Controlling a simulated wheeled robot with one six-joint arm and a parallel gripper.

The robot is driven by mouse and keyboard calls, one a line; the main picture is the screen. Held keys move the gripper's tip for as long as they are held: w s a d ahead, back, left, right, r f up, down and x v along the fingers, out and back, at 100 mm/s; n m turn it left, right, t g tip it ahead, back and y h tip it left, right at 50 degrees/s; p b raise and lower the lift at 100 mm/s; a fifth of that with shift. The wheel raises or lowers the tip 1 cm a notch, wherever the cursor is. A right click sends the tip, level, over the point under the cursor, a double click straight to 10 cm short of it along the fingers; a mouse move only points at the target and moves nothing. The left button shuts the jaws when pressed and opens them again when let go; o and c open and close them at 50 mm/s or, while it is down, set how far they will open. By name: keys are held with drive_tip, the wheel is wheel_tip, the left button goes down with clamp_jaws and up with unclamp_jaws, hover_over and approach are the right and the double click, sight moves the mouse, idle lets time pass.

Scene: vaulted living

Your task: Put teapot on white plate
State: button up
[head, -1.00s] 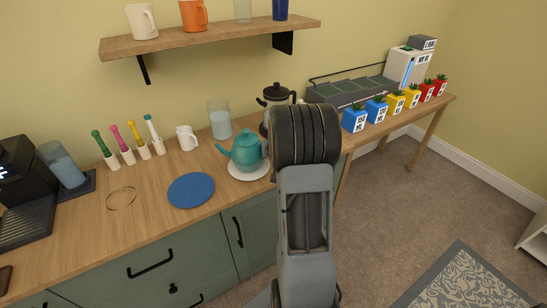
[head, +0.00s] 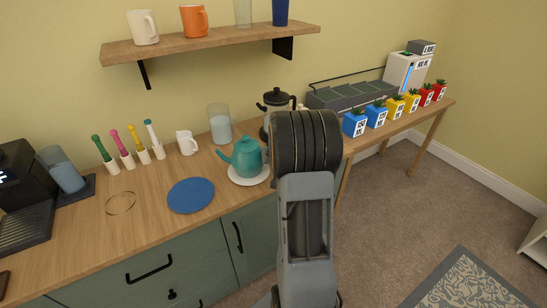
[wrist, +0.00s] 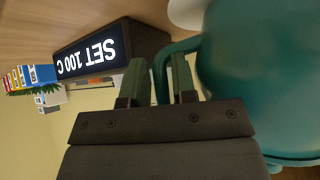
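The teal teapot (head: 243,157) stands upright at the white plate (head: 249,181) on the wooden counter, its spout to the left. Its base overlaps the plate in the head view; whether it bears on the plate or hangs just above cannot be told. In the wrist view the teapot's body (wrist: 262,75) fills the right side. My gripper (wrist: 160,80) has its two fingers close together on either side of the teapot's handle and looks shut on it. In the head view my arm hides the gripper and the handle.
A black box reading "SET 100 C" (wrist: 110,48) is close to the fingers. A blue round mat (head: 190,195) lies left. Several potted plants (head: 376,113) stand right.

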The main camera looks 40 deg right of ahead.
drive_tip(key=p+v, duration=0.5)
drive_tip(key=v, duration=0.6)
drive_tip(key=s+a+r+n+g+y, duration=0.2)
drive_tip(key=s+a, duration=0.4)
drive_tip(key=a, duration=0.6)
drive_tip(key=s+a+r+n+g+y, duration=0.2)
drive_tip(key=s+a+r+n, duration=0.2)
drive_tip(key=a, duration=0.9)
drive_tip(key=s+r, duration=0.2)
drive_tip(key=s, duration=0.1)
drive_tip(key=shift+s, duration=0.25)
drive_tip(key=shift+o, duration=0.2)
drive_tip(key=shift+a+r, duration=0.15)
